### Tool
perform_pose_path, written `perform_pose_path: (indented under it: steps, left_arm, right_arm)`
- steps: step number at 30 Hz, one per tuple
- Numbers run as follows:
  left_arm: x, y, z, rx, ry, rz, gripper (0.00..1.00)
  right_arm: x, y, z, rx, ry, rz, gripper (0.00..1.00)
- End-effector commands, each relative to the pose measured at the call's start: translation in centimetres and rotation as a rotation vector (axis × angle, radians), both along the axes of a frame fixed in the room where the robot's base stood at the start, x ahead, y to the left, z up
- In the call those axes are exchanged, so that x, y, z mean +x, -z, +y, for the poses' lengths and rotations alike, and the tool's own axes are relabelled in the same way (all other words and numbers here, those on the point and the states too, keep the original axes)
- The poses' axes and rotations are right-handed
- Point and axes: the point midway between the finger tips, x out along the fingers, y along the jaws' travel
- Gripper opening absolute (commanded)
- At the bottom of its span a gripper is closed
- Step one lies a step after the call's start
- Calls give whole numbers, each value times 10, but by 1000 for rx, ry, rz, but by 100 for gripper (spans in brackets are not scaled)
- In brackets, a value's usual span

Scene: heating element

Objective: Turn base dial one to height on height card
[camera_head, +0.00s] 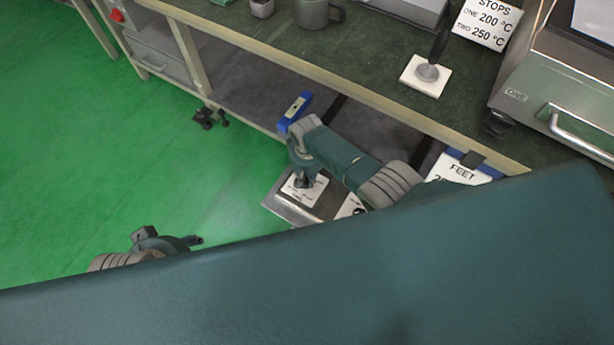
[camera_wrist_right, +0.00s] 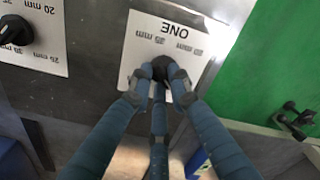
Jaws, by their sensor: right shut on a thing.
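Base dial one is a black knob (camera_wrist_right: 158,66) on a white scale card (camera_wrist_right: 190,42) marked "ONE", upside down in the right wrist view. My right gripper (camera_wrist_right: 160,75) is shut on this knob, its fingers close around it and hiding much of it; its pointer setting cannot be read. In the head view my right gripper (camera_head: 303,182) is over the white dial card on the metal base. The height card (camera_head: 458,168), headed "FEET", is at the right under the bench; its figures are mostly hidden. My left gripper (camera_head: 168,240) is at lower left, empty, fingers apart.
A second black dial (camera_wrist_right: 15,32) with a mm scale is beside dial one. A bench (camera_head: 340,85) with a mug (camera_head: 313,12), a stops card (camera_head: 487,20) and a metal unit (camera_head: 560,95) stands above. Green floor (camera_head: 90,180) is open at left.

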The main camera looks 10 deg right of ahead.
Motion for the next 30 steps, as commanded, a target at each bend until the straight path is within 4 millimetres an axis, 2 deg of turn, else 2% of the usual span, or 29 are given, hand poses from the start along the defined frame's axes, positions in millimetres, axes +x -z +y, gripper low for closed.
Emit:
perform_pose_path:
  steps: [1,12,13,15,16,30]
  left_arm:
    - [0,2,0,0,0,0,39]
    - [-1,6,0,0,0,7,39]
    - [-1,6,0,0,0,7,39]
    - [-1,6,0,0,0,7,39]
    - [-1,6,0,0,0,7,39]
    - [2,3,-1,-3,0,-2,39]
  right_arm:
    - [-4,4,1,3,5,3,0]
    - [-4,5,1,3,8,4,0]
    - [-4,5,1,3,7,4,22]
    - [-4,5,1,3,7,5,35]
    - [-4,5,1,3,7,5,38]
    - [-3,-2,0,1,6,4,38]
